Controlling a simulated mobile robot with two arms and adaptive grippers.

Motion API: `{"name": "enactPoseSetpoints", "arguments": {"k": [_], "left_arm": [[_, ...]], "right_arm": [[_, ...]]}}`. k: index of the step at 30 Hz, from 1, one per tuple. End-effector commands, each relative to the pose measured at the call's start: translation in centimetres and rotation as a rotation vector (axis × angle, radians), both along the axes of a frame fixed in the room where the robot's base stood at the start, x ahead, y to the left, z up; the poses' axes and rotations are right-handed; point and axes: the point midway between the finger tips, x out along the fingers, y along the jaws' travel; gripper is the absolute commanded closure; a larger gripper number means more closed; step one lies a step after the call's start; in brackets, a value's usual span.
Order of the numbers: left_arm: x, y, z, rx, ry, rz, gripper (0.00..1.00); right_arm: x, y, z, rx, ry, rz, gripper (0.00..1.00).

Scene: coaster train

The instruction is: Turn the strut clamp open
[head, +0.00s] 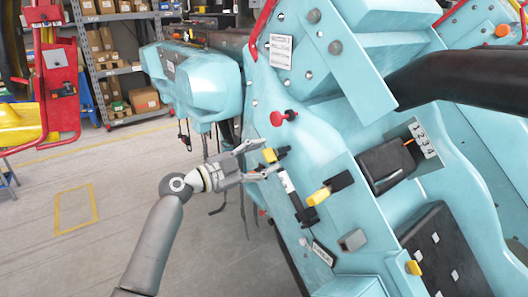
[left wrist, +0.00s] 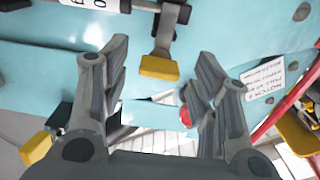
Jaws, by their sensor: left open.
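The strut clamp looks to be the dark lever with a yellow tab (head: 269,155) at the upper end of the strut (head: 289,185), on the light blue coaster body. In the left wrist view the yellow tab (left wrist: 159,67) hangs from a metal arm below the strut (left wrist: 95,5). My left gripper (head: 267,159) is open beside the tab. In the wrist view its fingers stand on either side of the tab, with clear gaps and no visible contact. Depth between tab and fingers is hard to judge. My right gripper is not in view.
A red knob (head: 285,118) sits just above the clamp, and a white notice (head: 280,52) higher up. Another yellow-ended black lever (head: 320,196) lies to the lower right. Shelves with boxes (head: 112,60) stand at the back left.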

Motion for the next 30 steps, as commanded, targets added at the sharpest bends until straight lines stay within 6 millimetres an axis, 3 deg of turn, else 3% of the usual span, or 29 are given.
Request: {"name": "enactPoseSetpoints", "arguments": {"k": [14, 25, 30], "left_arm": [[0.69, -1.01, -0.03, 0.000, 0.000, 0.000, 0.45], [0.67, -0.98, -0.04, 0.000, 0.000, 0.000, 0.90], [0.67, -0.98, -0.11, -0.005, 0.007, 0.000, 0.90]], "right_arm": [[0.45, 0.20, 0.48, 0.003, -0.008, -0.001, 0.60], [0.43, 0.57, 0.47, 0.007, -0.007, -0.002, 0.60], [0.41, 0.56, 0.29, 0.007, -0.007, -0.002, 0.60]]}}
